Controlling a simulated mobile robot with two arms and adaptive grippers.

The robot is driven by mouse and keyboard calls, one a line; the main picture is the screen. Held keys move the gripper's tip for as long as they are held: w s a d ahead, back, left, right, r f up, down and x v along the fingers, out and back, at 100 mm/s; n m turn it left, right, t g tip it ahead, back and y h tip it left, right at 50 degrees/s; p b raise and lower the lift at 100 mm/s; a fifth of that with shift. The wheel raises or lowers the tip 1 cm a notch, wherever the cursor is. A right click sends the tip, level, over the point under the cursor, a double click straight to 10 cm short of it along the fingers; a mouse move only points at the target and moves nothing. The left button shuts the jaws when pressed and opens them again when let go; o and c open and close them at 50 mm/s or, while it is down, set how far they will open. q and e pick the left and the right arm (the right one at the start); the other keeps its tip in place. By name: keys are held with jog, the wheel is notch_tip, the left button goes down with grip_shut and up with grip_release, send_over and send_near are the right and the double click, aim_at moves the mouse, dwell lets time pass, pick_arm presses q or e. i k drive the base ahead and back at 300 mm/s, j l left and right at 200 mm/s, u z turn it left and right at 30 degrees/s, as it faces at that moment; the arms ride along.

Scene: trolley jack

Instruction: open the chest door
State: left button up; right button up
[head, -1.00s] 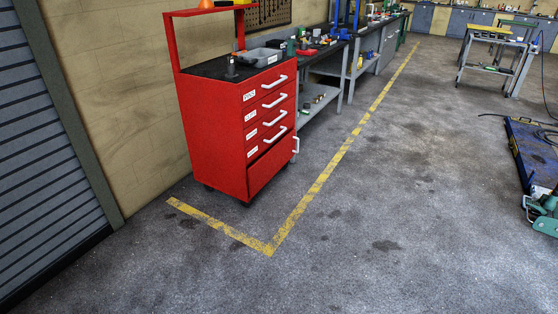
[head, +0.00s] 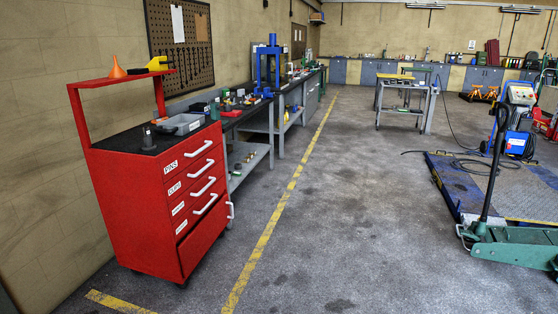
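The red tool chest (head: 130,205) stands on casters against the wall at the left of the head view. It has several drawers with white handles and labels on its front. Below them is a plain red door (head: 204,241) with a white upright handle (head: 230,211) at its right edge. A dark line runs along the door's top edge; the door looks shut or nearly so, and I cannot tell which. Neither of my grippers is in view.
Workbenches (head: 255,115) with tools run along the wall behind the chest. A yellow floor line (head: 268,235) passes the chest's right side. A green trolley jack (head: 515,245) and a blue lift platform (head: 465,185) are at right. The floor between is clear.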

aim_at(194, 246)
jog(key=i, duration=2.3)
